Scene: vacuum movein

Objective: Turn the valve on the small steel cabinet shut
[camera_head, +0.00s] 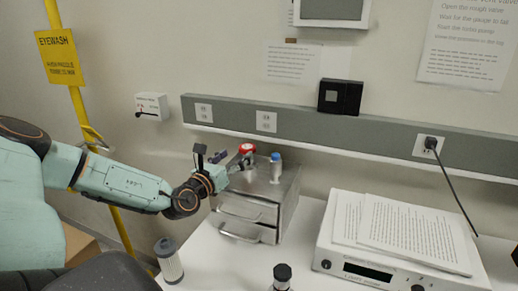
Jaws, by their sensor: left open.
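The small steel cabinet (262,214) stands on the white bench near the wall, with two drawers and bar handles on its front. A red round valve handle (247,149) sits on its top, toward the left. A blue-capped fitting (276,166) stands on the top to the right of the valve. My left gripper (238,162) is at the cabinet's top left, close beside the red valve. It is open, and its fingers partly overlap the valve area. I cannot tell whether it touches the valve. My right gripper is not in view.
A white instrument (400,258) with papers on it takes up the bench at the right. A black-capped bottle (282,277) is at the front. A grey ribbed cylinder (168,260) stands left of the cabinet. A yellow pole (78,105) rises at the left.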

